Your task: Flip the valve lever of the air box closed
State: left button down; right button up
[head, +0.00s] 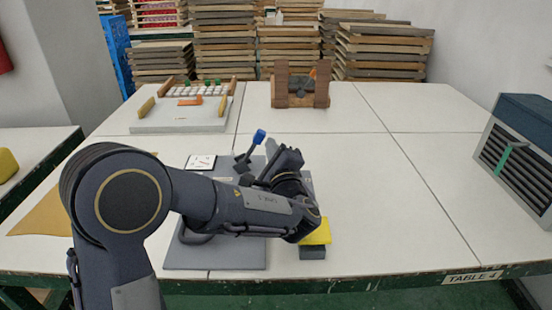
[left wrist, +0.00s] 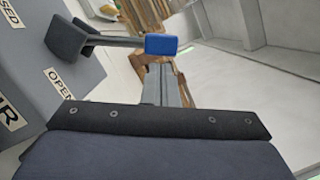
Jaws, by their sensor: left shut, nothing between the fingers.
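The air box (head: 215,258) is a grey box on the table, largely hidden behind my left arm. Its valve lever stands up and leans right, with a blue tip (head: 259,136) and a dark pivot (head: 243,163). In the left wrist view the blue tip (left wrist: 162,44) points right from the pivot (left wrist: 68,40). The OPEN label (left wrist: 61,82) and part of the CLOSED label (left wrist: 11,22) show on the box. My left gripper (head: 287,158) is shut and empty, right of the lever. Its fingers (left wrist: 168,84) appear close to the blue tip; contact is unclear. My right gripper is out of view.
A white dial (head: 201,162) is left of the lever. A yellow-topped dark block (head: 316,233) sits by my left wrist. A tray with blocks (head: 180,122) and a wooden stand (head: 300,101) are further back. A vented box (head: 520,150) is at right. The table's right-centre is clear.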

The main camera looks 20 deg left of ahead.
pick_arm(q)
jog(key=shift+w+a, duration=0.2)
jog(key=shift+w, duration=0.15)
jog(key=shift+s+a+r+n+b, duration=0.1)
jog(key=shift+a+r+n+b, duration=0.15)
jog(key=shift+n+b, duration=0.25)
jog(key=shift+s+a+r+n+g+b, duration=0.1)
jog(key=shift+a+r+n+g+b, duration=0.2)
jog(key=shift+n+b, duration=0.45)
jog(key=s+a+r+n+g+h+b, duration=0.1)
jog(key=s+a+r+n+g+b, duration=0.1)
jog(key=a+n+b, duration=0.6)
jog(key=shift+s+a+n+h+b, duration=0.25)
jog(key=shift+n+b, duration=0.6)
jog(key=shift+b, duration=1.5)
